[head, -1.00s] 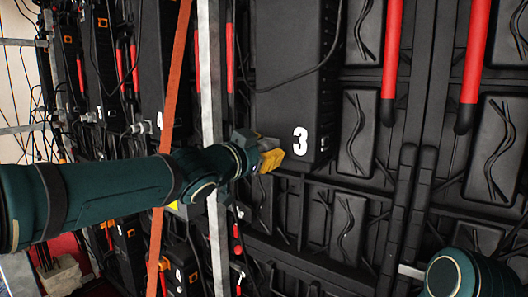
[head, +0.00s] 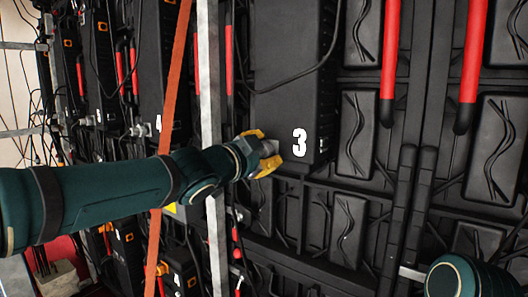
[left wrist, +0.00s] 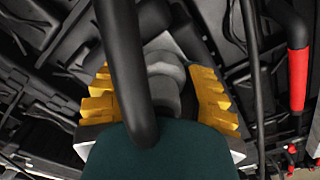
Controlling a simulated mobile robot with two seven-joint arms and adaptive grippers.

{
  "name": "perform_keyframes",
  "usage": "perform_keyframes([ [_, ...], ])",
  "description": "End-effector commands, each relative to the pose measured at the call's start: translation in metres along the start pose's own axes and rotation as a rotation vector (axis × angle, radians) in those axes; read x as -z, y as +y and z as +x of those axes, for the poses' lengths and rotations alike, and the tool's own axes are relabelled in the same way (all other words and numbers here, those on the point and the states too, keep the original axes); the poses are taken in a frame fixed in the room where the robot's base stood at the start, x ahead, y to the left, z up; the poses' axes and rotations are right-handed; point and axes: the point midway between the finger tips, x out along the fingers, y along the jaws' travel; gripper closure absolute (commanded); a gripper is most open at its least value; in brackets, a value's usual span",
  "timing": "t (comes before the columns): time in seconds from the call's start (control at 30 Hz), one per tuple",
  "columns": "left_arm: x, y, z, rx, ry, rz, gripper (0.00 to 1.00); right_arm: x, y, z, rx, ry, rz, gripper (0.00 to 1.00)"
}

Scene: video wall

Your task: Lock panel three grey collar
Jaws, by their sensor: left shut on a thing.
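Panel three (head: 290,75) is a black box with a white "3" near its lower right, in the middle of the head view. A grey collar (head: 269,147) sits at its lower left edge. My left gripper (head: 266,152) has yellow fingers, one above and one below the collar, and is shut on it. In the left wrist view the grey collar (left wrist: 165,75) lies between the yellow fingers, and a thick black cable crosses in front, partly hiding it. My right gripper is not in view; part of my right arm shows at the lower right.
An orange strap (head: 172,90) and a pale metal upright (head: 209,70) stand behind my left forearm. Red handles (head: 475,60) hang at the upper right. A thin black cable (head: 315,65) loops across panel three. Other numbered black boxes are at the left.

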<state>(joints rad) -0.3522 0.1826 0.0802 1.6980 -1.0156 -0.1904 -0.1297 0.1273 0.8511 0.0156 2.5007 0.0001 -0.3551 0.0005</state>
Motion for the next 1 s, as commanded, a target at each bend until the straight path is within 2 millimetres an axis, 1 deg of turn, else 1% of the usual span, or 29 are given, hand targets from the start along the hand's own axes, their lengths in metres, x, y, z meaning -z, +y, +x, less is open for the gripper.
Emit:
perform_keyframes([
  [0.17,0.000,-0.001,0.000,0.001,0.000,0.001,0.96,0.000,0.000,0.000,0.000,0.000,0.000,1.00],
  [0.2,0.000,-0.001,0.000,0.001,0.000,0.001,0.43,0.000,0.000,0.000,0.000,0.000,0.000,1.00],
  [0.23,0.000,-0.001,0.000,0.001,0.000,0.001,0.33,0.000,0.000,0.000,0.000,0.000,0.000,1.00],
  [0.27,0.000,0.000,0.000,0.001,0.000,0.000,0.27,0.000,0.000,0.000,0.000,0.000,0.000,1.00],
  [0.57,0.000,0.000,-0.001,0.000,0.000,-0.001,0.27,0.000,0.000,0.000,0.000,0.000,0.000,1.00],
  [0.67,0.000,-0.001,-0.006,0.002,0.000,-0.001,0.27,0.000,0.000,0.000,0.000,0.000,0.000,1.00],
  [0.77,0.000,-0.002,-0.017,0.003,-0.001,0.000,0.27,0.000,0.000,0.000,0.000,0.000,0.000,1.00],
  [0.87,0.000,-0.001,-0.035,0.002,-0.001,0.001,0.27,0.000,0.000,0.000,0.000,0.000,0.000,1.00],
  [1.0,0.000,-0.001,-0.064,0.003,-0.001,0.002,0.27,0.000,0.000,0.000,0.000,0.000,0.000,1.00],
])
